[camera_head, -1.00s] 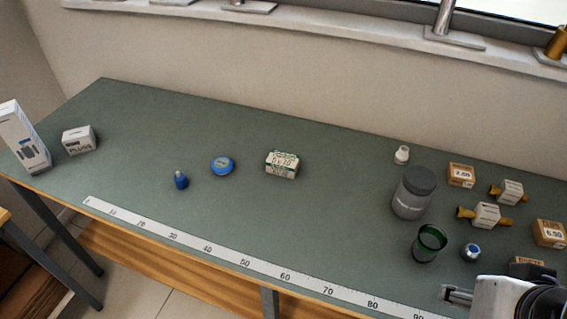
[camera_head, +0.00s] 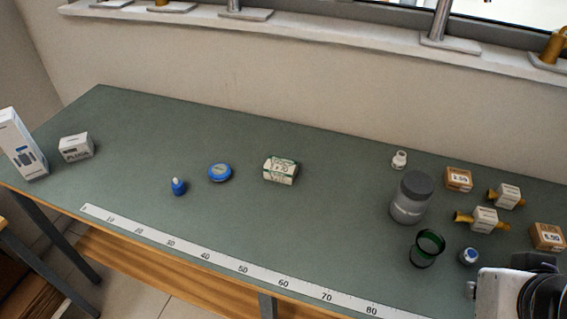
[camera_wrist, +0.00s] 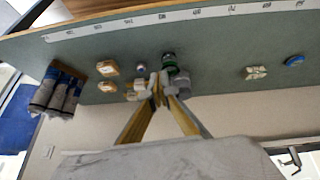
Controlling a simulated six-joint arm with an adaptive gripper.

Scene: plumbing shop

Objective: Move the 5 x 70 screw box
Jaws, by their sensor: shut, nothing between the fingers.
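The 5 x 70 screw box (camera_head: 280,171) is a small white and green carton. It lies on the green bench top, right of a round blue tin, and its printed label is only partly legible. In the wrist view the box (camera_wrist: 256,72) is small and to the right, well apart from my gripper. My gripper (camera_wrist: 160,93) is shut and empty, its fingers converging near the green-rimmed cup in that view. In the head view only part of my arm shows at the lower right corner, and the fingertips cannot be made out.
A grey-lidded jar (camera_head: 411,198), a green-rimmed cup (camera_head: 427,248), a white bottle (camera_head: 399,160) and brass fittings (camera_head: 484,220) crowd the right. A blue tin (camera_head: 220,172) and blue bottle (camera_head: 178,187) stand left of the box. A ruler strip (camera_head: 243,268) runs along the front edge.

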